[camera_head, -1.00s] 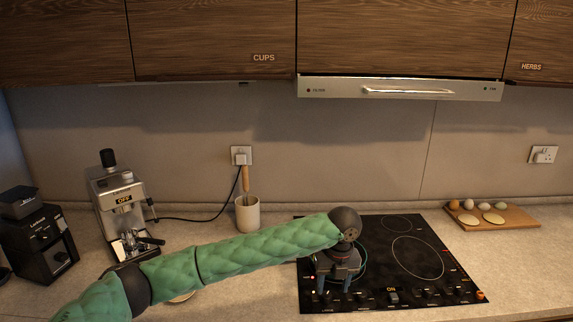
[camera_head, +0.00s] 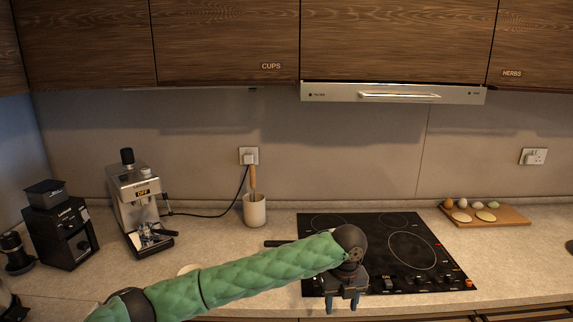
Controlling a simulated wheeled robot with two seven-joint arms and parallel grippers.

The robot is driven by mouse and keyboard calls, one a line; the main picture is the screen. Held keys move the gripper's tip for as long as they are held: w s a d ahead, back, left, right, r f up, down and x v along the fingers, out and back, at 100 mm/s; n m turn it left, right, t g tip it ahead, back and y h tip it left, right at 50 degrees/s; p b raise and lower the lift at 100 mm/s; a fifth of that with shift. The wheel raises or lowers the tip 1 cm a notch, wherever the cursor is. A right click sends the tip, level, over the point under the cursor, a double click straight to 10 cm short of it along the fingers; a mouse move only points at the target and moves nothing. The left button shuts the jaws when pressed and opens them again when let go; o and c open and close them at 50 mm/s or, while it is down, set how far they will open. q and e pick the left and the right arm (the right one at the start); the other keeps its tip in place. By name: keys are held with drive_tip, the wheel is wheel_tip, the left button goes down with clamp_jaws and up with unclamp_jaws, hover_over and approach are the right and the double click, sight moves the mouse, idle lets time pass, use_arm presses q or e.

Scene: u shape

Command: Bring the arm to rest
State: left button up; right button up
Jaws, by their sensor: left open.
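My left arm, in a green quilted sleeve, comes in from the lower left and reaches across the counter. My left gripper (camera_head: 342,303) hangs at its end with the fingers pointing down and spread apart. It is over the front left edge of the black cooktop (camera_head: 412,246), with nothing seen between its fingers. The wrist hides part of the cooktop's left side. My right gripper is not in view.
A dark handle (camera_head: 279,243) sticks out left of the cooktop. A coffee machine (camera_head: 139,205), a black grinder (camera_head: 62,228) and a utensil pot (camera_head: 255,211) stand on the left. A wooden board (camera_head: 487,215) with eggs lies right.

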use_arm(q)
drive_tip(key=s+a+f+n+t+h, duration=0.1)
drive_tip(key=s+f+n+h, duration=0.25)
drive_tip(key=s+n, duration=0.25)
drive_tip(key=s+a+f+n+h, duration=0.1)
drive_tip(key=s+f+n+h, duration=0.1)
drive_tip(key=s+f+n, duration=0.4)
drive_tip(key=s+a+f+n+t+y, duration=0.1)
drive_tip(key=s+a+f+n+y, duration=0.15)
drive_tip(key=s+a+n, duration=0.65)
drive_tip(key=s+a+f+n+t+y, duration=0.1)
drive_tip(key=s+a+f+n, duration=0.4)
drive_tip(key=a, duration=0.9)
drive_tip(key=s+a+f+n+t+y, duration=0.1)
drive_tip(key=s+a+f+n+y, duration=0.1)
drive_tip(key=s+a+n, duration=0.7)
wheel_tip(320, 180, down, 23)
drive_tip(key=w+m+g, duration=0.1)
drive_tip(key=w+m, duration=0.2)
drive_tip(key=s+f, duration=0.4)
drive_tip(key=f, duration=0.7)
drive_tip(key=s+f+g, duration=0.1)
drive_tip(key=s+f, duration=0.3)
drive_tip(key=f, duration=0.8)
drive_tip(key=shift+s+d+h, duration=0.15)
drive_tip(key=shift+d+h, duration=0.1)
drive_tip(key=shift+h, duration=0.05)
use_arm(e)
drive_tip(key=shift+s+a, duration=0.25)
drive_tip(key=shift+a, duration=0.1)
